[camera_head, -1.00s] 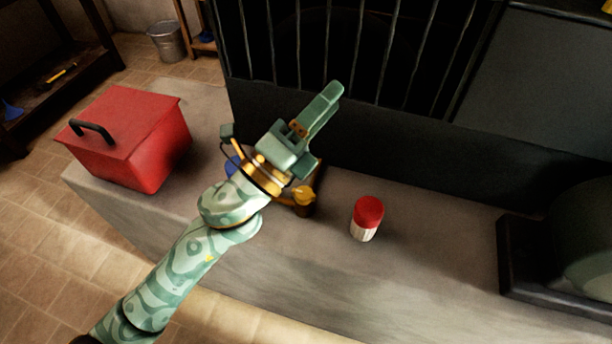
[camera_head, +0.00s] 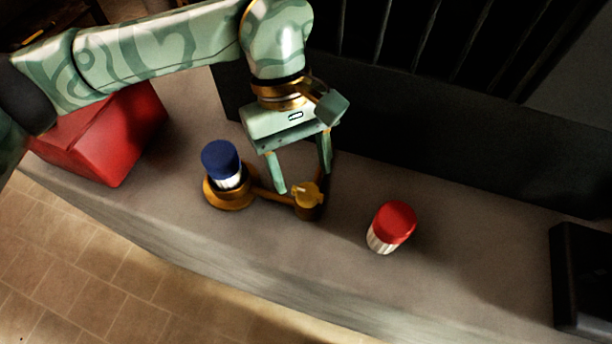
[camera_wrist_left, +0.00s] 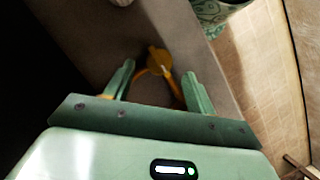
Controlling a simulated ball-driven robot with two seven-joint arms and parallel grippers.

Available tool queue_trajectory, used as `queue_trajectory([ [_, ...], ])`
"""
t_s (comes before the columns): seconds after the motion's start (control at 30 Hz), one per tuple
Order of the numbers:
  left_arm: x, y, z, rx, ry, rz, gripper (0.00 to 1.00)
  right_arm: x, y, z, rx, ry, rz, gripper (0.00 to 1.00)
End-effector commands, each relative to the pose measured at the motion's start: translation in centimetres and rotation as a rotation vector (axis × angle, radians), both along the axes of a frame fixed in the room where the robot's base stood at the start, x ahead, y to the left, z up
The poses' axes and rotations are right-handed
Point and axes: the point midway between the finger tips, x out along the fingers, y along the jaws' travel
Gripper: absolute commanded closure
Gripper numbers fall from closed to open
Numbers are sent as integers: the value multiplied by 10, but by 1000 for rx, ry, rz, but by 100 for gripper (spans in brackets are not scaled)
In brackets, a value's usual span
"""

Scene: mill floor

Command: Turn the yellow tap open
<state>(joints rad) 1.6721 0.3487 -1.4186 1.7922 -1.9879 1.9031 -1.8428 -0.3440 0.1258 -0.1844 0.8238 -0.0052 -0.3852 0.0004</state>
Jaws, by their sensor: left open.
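The yellow tap (camera_head: 308,193) sits at the right end of a low brass pipe on the grey stone counter. It also shows in the left wrist view (camera_wrist_left: 159,61), ahead of and roughly between the fingertips. My left gripper (camera_head: 302,181) points down at the tap from behind. Its two fingers are apart, with nothing held; one fingertip is just left of the tap, the other behind its right side. Whether either finger touches it I cannot tell. The fingers show in the left wrist view (camera_wrist_left: 158,70) too. My right gripper is not in view.
A blue-lidded jar (camera_head: 221,160) stands on the round brass base (camera_head: 229,197) at the pipe's left end. A red-lidded jar (camera_head: 392,224) stands right of the tap. A red box (camera_head: 120,137) is at left, partly behind my arm. A dark barred frame (camera_head: 400,130) rises behind.

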Motion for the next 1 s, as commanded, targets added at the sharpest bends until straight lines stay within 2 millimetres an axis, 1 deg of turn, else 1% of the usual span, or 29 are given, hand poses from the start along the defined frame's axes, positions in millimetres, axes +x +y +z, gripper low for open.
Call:
queue_trajectory([
  [0.03, -3, -2, -12, -2, 7, -2, 44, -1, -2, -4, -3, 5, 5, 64],
  [0.2, -10, -6, -29, -3, 4, -1, 44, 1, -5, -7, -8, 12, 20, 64],
  [0.3, -12, -7, -32, -3, 2, 0, 44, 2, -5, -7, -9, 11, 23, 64],
  [0.53, -12, -7, -31, -4, 0, 0, 44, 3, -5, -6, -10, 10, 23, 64],
  [0.57, -12, -7, -31, -4, 0, 0, 53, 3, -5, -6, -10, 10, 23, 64],
  [0.6, -12, -7, -31, -4, 0, 0, 64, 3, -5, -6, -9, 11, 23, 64],
  [0.7, -12, -7, -31, -4, 0, 0, 89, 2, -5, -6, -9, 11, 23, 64],
  [1.0, -12, -7, -30, -4, 0, 22, 89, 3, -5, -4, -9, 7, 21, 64],
])
